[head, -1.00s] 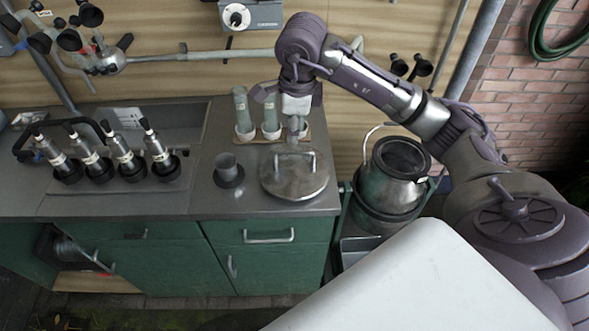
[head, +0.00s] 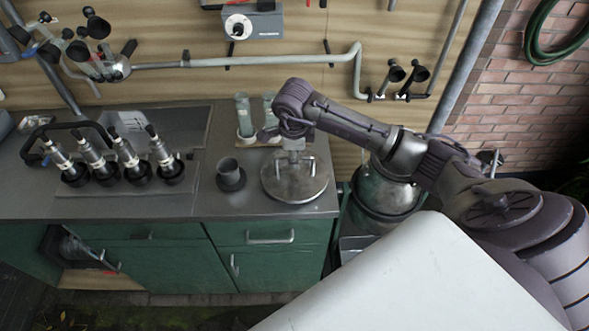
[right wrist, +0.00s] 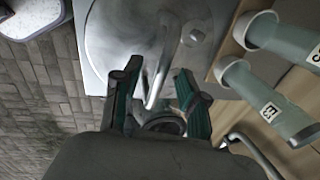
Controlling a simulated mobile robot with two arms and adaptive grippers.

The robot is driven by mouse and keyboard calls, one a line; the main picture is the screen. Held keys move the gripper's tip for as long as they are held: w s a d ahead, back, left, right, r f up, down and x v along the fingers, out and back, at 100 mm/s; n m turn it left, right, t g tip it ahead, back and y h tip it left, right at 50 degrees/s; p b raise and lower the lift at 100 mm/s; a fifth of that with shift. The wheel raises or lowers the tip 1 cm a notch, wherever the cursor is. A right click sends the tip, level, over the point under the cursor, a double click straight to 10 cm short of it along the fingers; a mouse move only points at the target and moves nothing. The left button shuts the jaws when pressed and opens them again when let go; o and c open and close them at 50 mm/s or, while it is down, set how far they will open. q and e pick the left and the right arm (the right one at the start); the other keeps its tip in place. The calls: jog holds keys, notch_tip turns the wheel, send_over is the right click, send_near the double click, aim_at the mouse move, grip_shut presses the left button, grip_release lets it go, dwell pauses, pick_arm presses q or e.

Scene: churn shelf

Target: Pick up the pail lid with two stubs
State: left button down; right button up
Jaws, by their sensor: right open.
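The pail lid (head: 285,187) is a round, flat metal disc lying on the steel counter, with a raised bar handle. In the right wrist view the lid (right wrist: 110,45) fills the top middle, its bent handle (right wrist: 160,65) reaching down between my fingers and a small round stub (right wrist: 194,37) beside it. My right gripper (head: 293,150) is above the back part of the lid. In the right wrist view my right gripper (right wrist: 155,85) is open, with a finger on each side of the handle and no clear grip on it. My left gripper is out of view.
A dark cup (head: 230,176) stands left of the lid. Glass tubes (head: 244,115) in a wooden holder stand behind it. Several milking cups (head: 128,160) are farther left. A metal churn (head: 380,195) stands right of the counter, partly behind my arm.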

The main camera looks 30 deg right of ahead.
jog(key=shift+w+d+f, duration=0.1)
jog(key=shift+d+f, duration=0.1)
jog(key=shift+f, duration=0.65)
grip_shut()
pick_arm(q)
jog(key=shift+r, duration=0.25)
pick_arm(e)
jog(key=shift+w+r, duration=0.1)
jog(key=shift+r, duration=0.05)
